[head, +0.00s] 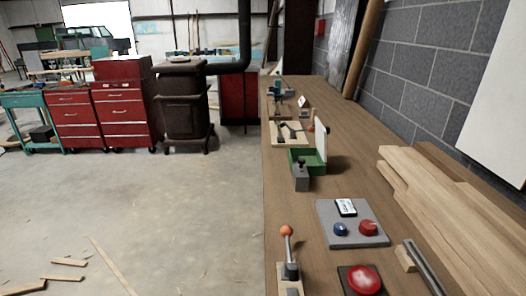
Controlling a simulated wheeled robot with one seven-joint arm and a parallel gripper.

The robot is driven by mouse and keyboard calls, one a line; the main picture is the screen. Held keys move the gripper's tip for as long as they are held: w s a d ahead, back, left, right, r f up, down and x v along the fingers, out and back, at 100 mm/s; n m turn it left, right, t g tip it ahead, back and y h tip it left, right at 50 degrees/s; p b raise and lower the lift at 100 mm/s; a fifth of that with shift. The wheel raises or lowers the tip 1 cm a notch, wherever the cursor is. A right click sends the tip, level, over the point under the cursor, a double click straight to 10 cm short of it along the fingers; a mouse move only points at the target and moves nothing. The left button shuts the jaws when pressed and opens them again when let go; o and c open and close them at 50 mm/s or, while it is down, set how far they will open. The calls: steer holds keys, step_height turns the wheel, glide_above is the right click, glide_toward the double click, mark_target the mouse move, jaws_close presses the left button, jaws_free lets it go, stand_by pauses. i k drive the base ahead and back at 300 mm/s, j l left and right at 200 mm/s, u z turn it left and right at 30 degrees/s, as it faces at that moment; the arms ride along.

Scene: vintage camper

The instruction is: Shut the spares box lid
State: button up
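A small green box (299,155) stands on the wooden workbench, a little beyond the grey control panel. I take it to be the spares box. Its pale lid (321,143) stands up roughly vertical on the right side, so the box is open. What lies inside is too small to tell. A grey block with a dark knob (300,180) stands just in front of the box and hides part of its near side. My gripper does not show in this view.
The workbench (345,186) runs along the block wall. Nearer are a grey panel with blue and red knobs (368,228), an orange-tipped lever (287,232) and a red button (364,280). Planks (455,200) lie at right. Open floor (180,215) is at left, with wood scraps.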

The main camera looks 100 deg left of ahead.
mark_target(321, 133)
steer(key=u, duration=2.4)
steer(key=i+j+z, duration=0.1)
steer(key=i+j, duration=0.9)
steer(key=i, duration=0.05)
